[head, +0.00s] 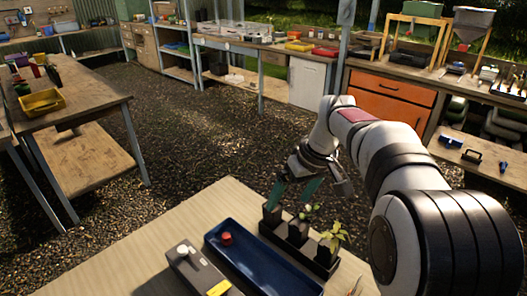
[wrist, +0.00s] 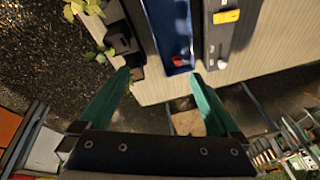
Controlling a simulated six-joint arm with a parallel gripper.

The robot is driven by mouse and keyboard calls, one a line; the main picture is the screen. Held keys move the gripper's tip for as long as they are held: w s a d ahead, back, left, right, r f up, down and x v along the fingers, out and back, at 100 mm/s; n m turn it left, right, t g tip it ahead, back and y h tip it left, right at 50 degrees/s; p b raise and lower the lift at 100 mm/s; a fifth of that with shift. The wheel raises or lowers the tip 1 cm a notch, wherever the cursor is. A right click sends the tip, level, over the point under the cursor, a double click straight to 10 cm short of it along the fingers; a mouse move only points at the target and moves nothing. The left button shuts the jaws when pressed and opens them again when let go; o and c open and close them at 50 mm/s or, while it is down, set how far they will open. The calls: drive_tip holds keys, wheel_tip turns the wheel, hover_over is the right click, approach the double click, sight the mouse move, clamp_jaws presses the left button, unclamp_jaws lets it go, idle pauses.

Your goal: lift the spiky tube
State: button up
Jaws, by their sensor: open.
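A black rack (head: 292,246) holds a row of dark tubes at the table's far right edge. The right tube (head: 325,252) carries a leafy yellow-green plant (head: 337,236). The middle tube (head: 298,232) carries a smaller green plant (head: 307,211). The left tube (head: 271,219) shows no clear plant; a teal finger overlaps its top. I cannot tell which is the spiky tube. My gripper (head: 288,198) is open above the left end of the rack. In the wrist view its fingers are apart with nothing between them (wrist: 160,75), and the rack (wrist: 126,45) shows at upper left.
A blue tray (head: 265,262) with a red-topped item (head: 226,238) lies beside the rack. A dark box (head: 190,265) with a white knob and yellow label stands left of it. The table's (head: 150,252) left part is clear. Benches and shelves stand further back.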

sight(272, 219)
drive_tip(key=w+d+f+n+t, duration=0.1)
drive_tip(key=w+f+n, duration=0.35)
drive_tip(key=w, duration=0.65)
drive_tip(key=x, duration=1.5)
drive_tip(key=shift+f, duration=0.25)
drive_tip(key=shift+s, duration=0.15)
clamp_jaws()
